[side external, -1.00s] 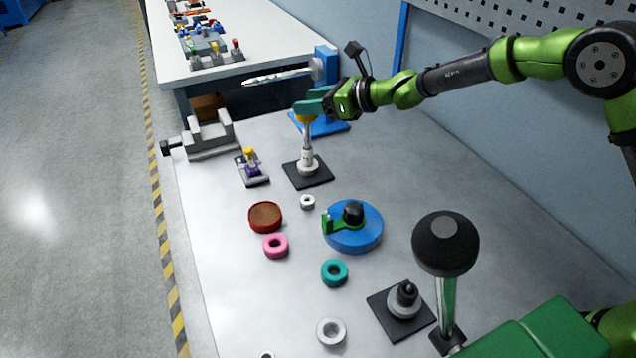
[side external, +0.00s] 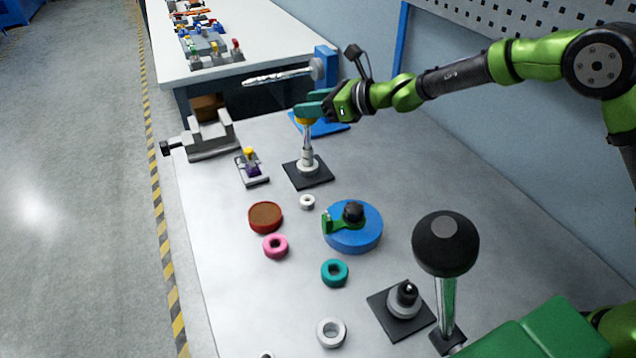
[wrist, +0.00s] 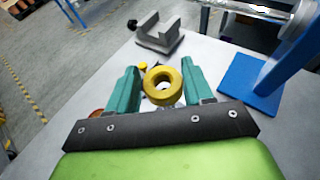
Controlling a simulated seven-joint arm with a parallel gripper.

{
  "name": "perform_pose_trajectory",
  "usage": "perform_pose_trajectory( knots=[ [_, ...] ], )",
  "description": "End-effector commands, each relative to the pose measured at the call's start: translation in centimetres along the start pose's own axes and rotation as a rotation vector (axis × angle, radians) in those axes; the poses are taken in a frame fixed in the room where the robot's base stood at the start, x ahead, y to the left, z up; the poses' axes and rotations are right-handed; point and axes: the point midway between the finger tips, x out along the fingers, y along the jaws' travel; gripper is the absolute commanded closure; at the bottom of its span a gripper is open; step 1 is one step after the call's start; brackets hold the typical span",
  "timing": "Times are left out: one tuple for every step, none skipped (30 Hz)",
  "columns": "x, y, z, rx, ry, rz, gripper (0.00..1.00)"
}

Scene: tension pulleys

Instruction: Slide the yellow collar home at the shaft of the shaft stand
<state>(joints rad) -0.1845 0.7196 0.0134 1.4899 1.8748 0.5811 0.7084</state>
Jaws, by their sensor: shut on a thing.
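The yellow collar (wrist: 162,86) is a thick ring held between the two teal fingers of my gripper (wrist: 160,88) in the wrist view. In the side view the collar (side external: 304,121) shows as a small yellow patch under my gripper (side external: 308,111). The shaft stand (side external: 307,168) has a square black base, a pale foot and a slim upright metal shaft. The collar is at the top end of the shaft; the fingers hide whether the shaft passes into its hole.
A grey vise (side external: 208,138) is left of the stand, with a small purple-and-yellow fixture (side external: 251,168) nearby. A blue stand (side external: 325,75) with a metal rod is behind. A blue disc (side external: 352,228) and loose rings, pink (side external: 275,246) and teal (side external: 334,272), lie in front.

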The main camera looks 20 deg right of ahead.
Motion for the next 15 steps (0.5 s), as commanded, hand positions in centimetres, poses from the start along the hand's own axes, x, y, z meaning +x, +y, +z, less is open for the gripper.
perform_pose_trajectory(
  knots=[
    [0.1,0.0,-0.2,0.001,0.001,0.001,0.83],
    [0.1,0.0,-0.3,0.001,0.001,0.001,0.83],
    [0.2,0.0,-0.5,0.001,0.001,0.001,0.83],
    [0.2,0.0,-0.5,0.0,0.001,0.0,0.83],
    [0.2,0.0,-0.6,0.0,0.001,0.0,0.83],
    [0.3,0.0,-0.8,0.0,0.001,0.0,0.83],
    [0.3,0.0,-0.8,0.001,0.0,0.0,0.83],
    [0.3,0.0,-0.9,0.001,0.0,0.0,0.83],
    [0.4,0.0,-1.1,0.0,0.001,0.0,0.83],
    [0.4,0.0,-1.2,0.0,0.001,0.0,0.83],
    [0.5,0.1,-1.3,0.0,0.001,0.001,0.83],
    [0.5,0.1,-1.4,0.0,0.0,0.001,0.83],
    [0.6,0.1,-1.5,0.001,0.0,0.001,0.83],
    [0.6,0.1,-1.6,0.001,0.0,0.001,0.83],
    [0.7,0.1,-1.8,0.002,0.0,0.001,0.83]
  ],
)
